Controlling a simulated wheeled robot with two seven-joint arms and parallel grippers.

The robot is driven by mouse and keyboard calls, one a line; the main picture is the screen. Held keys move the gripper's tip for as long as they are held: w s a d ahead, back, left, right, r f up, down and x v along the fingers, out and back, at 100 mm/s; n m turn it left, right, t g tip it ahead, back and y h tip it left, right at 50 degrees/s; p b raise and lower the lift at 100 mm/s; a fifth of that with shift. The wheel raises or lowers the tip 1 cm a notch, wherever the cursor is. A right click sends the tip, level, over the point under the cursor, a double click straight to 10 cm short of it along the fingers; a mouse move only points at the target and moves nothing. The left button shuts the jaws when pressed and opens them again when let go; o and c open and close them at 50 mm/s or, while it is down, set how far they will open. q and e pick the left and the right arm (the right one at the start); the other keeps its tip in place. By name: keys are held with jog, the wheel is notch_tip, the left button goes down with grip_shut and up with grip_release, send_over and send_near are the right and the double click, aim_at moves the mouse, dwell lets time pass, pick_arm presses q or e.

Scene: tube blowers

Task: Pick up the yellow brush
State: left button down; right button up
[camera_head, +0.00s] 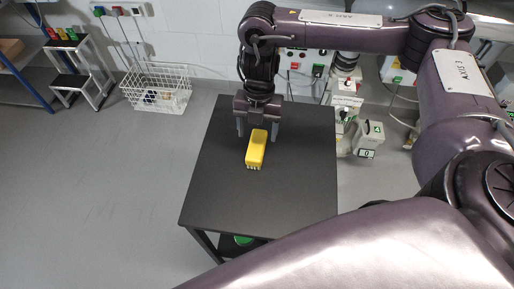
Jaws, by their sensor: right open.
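The yellow brush (256,148) lies on the black table (215,195), its bristles at the end nearer me. My right gripper (257,131) points down over the far part of the table. Its fingers stand apart, one to the left and one to the right of the brush's far end. I cannot tell whether the fingers touch the brush or how high they are above the table. My left gripper is not in view.
A white wire basket (157,88) and a small step stool (80,75) stand on the floor at the left. Grey boxes (367,139) stand right of the table. A green thing (243,240) sits on the table's lower shelf. The near tabletop is clear.

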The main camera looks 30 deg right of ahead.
aim_at(257, 144)
jog(key=shift+s+a+f, duration=0.1)
jog(key=shift+s+f, duration=0.05)
jog(key=shift+f, duration=0.3)
notch_tip(257, 144, down, 3)
jog(key=shift+r+b, duration=0.1)
jog(key=shift+b, duration=0.3)
notch_tip(257, 144, down, 4)
jog(key=shift+s+a+f+b, duration=0.1)
jog(key=shift+a+b, duration=0.05)
jog(key=shift+b, duration=0.3)
jog(key=c, duration=1.1)
